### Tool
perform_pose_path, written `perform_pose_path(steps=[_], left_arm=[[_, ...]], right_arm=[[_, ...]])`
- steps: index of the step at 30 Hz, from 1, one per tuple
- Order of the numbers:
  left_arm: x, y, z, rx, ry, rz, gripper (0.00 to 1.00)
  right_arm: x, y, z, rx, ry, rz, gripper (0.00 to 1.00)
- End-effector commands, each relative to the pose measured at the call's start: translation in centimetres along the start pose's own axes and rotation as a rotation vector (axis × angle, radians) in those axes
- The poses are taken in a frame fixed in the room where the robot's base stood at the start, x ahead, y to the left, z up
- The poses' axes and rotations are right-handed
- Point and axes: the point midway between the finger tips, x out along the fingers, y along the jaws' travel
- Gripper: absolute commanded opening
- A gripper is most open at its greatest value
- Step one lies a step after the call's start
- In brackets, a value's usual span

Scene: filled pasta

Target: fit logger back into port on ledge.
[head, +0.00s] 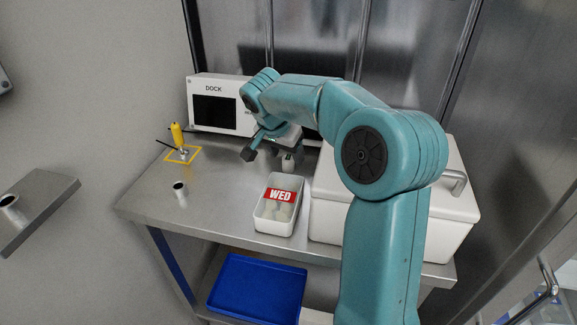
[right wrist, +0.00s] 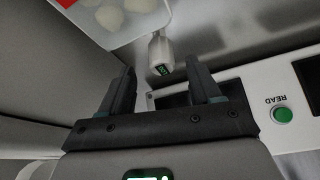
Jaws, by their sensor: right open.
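The logger (head: 288,164) is a small pale block on the metal table, between the dock and the white tub. In the right wrist view the logger (right wrist: 161,54) shows a small green-lit display and lies just beyond the fingertips, in line with the gap. My right gripper (head: 268,149) is open and empty beside it; its wrist view shows both dark fingers (right wrist: 161,70) apart. A ledge (head: 45,212) at the far left carries a round metal port (head: 9,201), partly cut off by the picture's edge. My left gripper is not in view.
The white dock (head: 214,86) has a dark screen and a green READ button (right wrist: 282,115). A white tub (head: 265,222) labelled WED holds pale pieces. A lidded white box (head: 325,205) stands right. A yellow-topped probe (head: 177,135) and metal ring (head: 180,189) stand left. A blue tray (head: 255,288) is below.

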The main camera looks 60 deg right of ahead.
Motion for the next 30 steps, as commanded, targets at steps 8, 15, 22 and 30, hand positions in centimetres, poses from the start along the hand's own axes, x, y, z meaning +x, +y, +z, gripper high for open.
perform_pose_path(steps=[8,15,22,30], left_arm=[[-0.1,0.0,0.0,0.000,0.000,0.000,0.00],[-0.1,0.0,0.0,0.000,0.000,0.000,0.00],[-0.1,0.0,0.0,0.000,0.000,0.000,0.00],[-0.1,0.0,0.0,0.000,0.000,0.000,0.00]], right_arm=[[3.5,-0.1,0.1,0.000,0.000,0.002,0.63],[3.6,-0.2,0.1,0.000,0.000,0.001,0.56],[3.6,-0.2,0.1,0.000,0.000,0.001,0.04],[3.6,-0.2,0.1,0.000,0.000,0.001,0.00]])
